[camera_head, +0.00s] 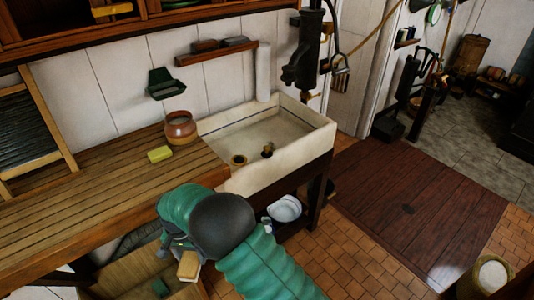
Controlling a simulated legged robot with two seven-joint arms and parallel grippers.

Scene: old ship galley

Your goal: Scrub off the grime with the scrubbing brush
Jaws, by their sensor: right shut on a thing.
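My right arm, in a green sleeve, comes in from the bottom and bends at a dark round joint. Its gripper (178,245) is in front of the counter's front edge, above an open wooden drawer or bin. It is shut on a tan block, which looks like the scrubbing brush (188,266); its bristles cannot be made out. The pale stone sink (213,127) is up and to the right of the gripper. Two small dark brownish things lie on its floor; I cannot tell whether either is grime. My left gripper is not in view.
The wooden counter (90,205) holds a brown pot (180,127), a yellow block (159,154) and a leaning washboard (28,128). A dark pump (303,60) stands behind the sink. White dishes (285,208) sit below it. A wooden hatch (420,205) covers open floor at right.

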